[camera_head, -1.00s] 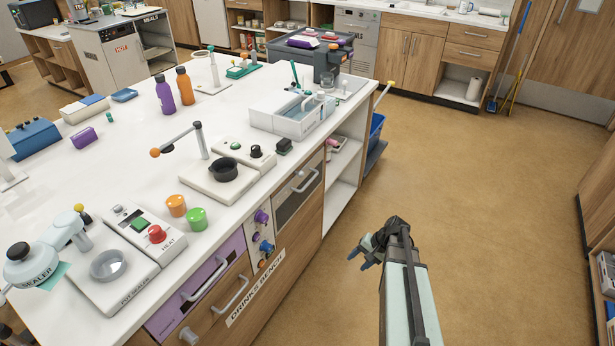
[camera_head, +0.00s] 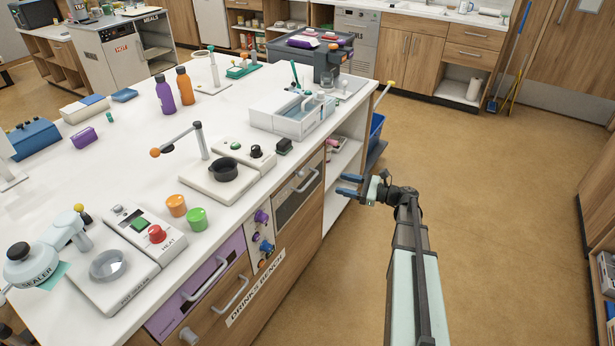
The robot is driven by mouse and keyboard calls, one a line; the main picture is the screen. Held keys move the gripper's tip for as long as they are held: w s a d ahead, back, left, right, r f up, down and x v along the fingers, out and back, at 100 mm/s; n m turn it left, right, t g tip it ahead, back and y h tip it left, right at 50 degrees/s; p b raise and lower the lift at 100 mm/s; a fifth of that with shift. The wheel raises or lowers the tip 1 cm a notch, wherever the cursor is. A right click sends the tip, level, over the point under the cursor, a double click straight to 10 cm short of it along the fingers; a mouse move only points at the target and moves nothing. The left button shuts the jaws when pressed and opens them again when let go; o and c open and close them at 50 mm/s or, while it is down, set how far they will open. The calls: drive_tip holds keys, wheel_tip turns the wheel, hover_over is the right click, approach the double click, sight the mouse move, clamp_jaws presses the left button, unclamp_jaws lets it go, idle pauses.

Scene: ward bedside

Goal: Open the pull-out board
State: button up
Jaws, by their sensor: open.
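The drinks bench (camera_head: 60,190) has several fronts with bar handles on its side facing me. One is a purple front (camera_head: 180,308) with a pale handle, at lower left. Beside it is a wooden front (camera_head: 215,305) with its own handle. Farther right is a grey-framed dark front (camera_head: 290,203) with a handle (camera_head: 306,181) near its top. All three look closed. I cannot tell which of them is the pull-out board. My gripper (camera_head: 339,184) is open and empty, its blue fingers pointing left toward the dark front, apart from its handle in the picture.
Purple and blue knobs (camera_head: 262,216) sit between the purple and dark fronts. Open shelves (camera_head: 343,165) are in the bench behind my gripper. A blue bin (camera_head: 377,130) stands at the bench's far end. The floor (camera_head: 490,210) to the right is clear.

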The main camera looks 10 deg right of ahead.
drive_tip(key=x, duration=1.3)
drive_tip(key=shift+w+a+m, duration=0.2)
drive_tip(key=shift+a+m, duration=0.15)
drive_tip(key=shift+m, duration=0.05)
drive_tip(key=shift+c, duration=0.2)
clamp_jaws()
